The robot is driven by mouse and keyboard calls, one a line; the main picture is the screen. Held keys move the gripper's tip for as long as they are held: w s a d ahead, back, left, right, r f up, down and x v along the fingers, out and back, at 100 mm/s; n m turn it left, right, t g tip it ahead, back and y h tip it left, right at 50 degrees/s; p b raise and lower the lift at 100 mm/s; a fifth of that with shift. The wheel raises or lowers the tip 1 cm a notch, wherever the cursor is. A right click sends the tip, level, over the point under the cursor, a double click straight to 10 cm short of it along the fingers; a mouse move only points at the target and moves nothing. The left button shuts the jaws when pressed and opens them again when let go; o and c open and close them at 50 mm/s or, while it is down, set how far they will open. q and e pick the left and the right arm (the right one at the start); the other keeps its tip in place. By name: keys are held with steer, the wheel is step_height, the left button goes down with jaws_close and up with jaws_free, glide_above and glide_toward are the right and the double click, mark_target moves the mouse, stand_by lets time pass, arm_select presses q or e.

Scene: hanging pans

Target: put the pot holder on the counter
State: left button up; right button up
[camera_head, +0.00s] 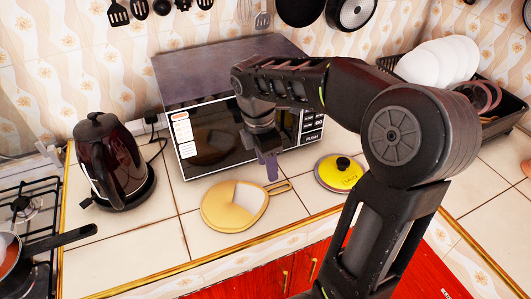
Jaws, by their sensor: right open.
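The yellow pot holder (228,209) lies flat on the tiled counter (160,240), in front of the microwave. It is round with a pale pocket opening, and its loop points to the right. My right gripper (268,164) hangs in front of the microwave door, above and behind the pot holder. The gripper is open and looks apart from the pot holder. Its fingers are small and dark here. My left gripper is out of view.
A microwave (205,135) stands behind, with a dark kettle (108,160) to its left. A yellow lid (338,172) lies to the right. A dish rack (500,115) with plates stands at the back right. A pan and stove are at the left edge.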

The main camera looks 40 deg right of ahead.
steer(key=shift+a+r, duration=0.2)
steer(key=shift+r, duration=1.75)
